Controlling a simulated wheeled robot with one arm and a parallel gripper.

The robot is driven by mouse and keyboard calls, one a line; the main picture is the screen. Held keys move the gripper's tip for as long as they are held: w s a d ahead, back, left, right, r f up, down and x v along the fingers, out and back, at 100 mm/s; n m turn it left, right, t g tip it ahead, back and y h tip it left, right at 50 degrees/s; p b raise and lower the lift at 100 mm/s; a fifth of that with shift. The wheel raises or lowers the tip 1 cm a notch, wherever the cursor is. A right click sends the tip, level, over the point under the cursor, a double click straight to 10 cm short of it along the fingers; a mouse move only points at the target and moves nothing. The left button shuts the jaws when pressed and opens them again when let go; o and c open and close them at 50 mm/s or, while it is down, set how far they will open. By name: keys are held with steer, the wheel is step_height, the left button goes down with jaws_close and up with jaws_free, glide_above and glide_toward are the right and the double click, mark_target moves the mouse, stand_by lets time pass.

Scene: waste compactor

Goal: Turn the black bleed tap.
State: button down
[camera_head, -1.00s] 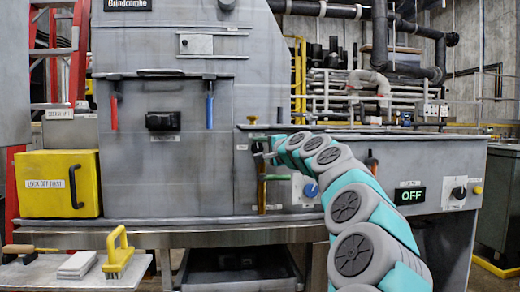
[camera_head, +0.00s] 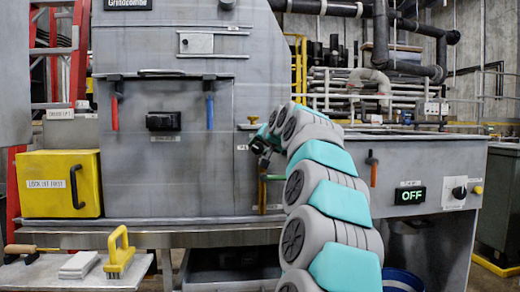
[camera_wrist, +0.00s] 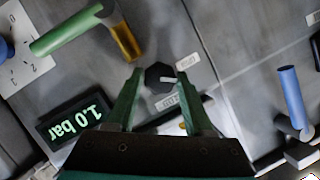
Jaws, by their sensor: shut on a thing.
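The black bleed tap (camera_wrist: 158,77) is a dark knob with a pale pointer mark on the grey panel, with small labels beside it. In the wrist view my gripper (camera_wrist: 159,86) has one green finger on each side of the tap and is shut on it. In the head view my gripper (camera_head: 263,153) is at the panel, left of the arm's bend. The tap is mostly hidden there behind the fingers and wrist.
A green-handled lever (camera_wrist: 70,32) on a brass pipe is close by the tap. A display (camera_wrist: 76,122) reads 1.0 bar. A blue handle (camera_wrist: 290,97) stands out at right. A yellow box (camera_head: 50,185) and a yellow-handled brush (camera_head: 119,255) are farther left.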

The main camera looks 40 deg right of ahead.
steer(key=n+g+h, duration=0.1)
steer(key=n, duration=0.2)
steer(key=shift+h, duration=0.4)
steer(key=shift+a+n+g, duration=0.1)
steer(key=shift+n+g, duration=0.2)
steer(key=shift+c, duration=1.5)
jaws_free()
steer(key=shift+w, duration=0.1)
steer(key=v, duration=0.8)
steer(key=shift+b, duration=0.45)
